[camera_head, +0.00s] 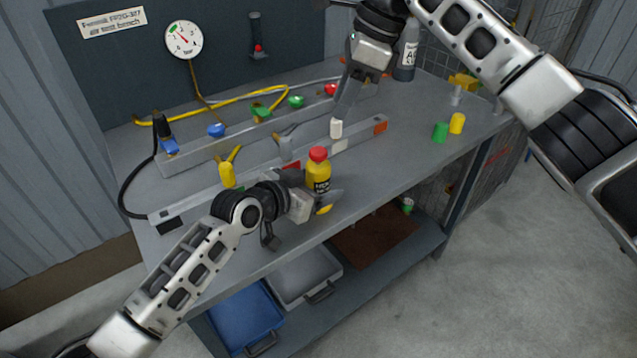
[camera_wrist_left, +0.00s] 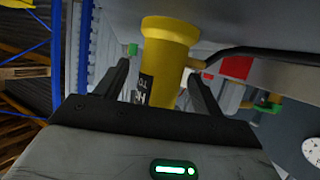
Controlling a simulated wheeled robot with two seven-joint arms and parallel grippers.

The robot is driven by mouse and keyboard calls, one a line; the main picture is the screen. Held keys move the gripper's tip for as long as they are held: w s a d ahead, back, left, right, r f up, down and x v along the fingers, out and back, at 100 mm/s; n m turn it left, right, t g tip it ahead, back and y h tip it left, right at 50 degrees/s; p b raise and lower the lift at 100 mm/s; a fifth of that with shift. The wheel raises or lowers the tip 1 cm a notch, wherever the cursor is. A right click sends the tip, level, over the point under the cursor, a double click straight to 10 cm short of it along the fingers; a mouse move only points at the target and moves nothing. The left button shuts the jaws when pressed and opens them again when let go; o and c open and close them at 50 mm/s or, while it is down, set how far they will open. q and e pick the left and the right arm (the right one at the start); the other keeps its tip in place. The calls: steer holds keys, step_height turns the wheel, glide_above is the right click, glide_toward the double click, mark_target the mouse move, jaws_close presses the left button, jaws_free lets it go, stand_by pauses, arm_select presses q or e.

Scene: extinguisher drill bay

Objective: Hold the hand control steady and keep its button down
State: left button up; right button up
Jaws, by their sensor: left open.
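A yellow cylinder (camera_head: 319,178) with a red cap and a black label stands near the bench's front edge. My left gripper (camera_head: 325,200) is at it. In the left wrist view the yellow body (camera_wrist_left: 164,60) is between the two open fingers, with gaps at both sides; the red cap does not show there. I cannot tell if this is the hand control.
A white cylinder (camera_head: 336,129) is just below the right gripper. Grey rails with coloured valves and a yellow hose (camera_head: 215,104) cross the bench (camera_head: 385,165). Green (camera_head: 440,132) and yellow (camera_head: 457,123) cylinders stand at right.

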arm_select(q)
steer(key=shift+w+d+f, duration=0.2)
steer(key=shift+w+d, duration=0.15)
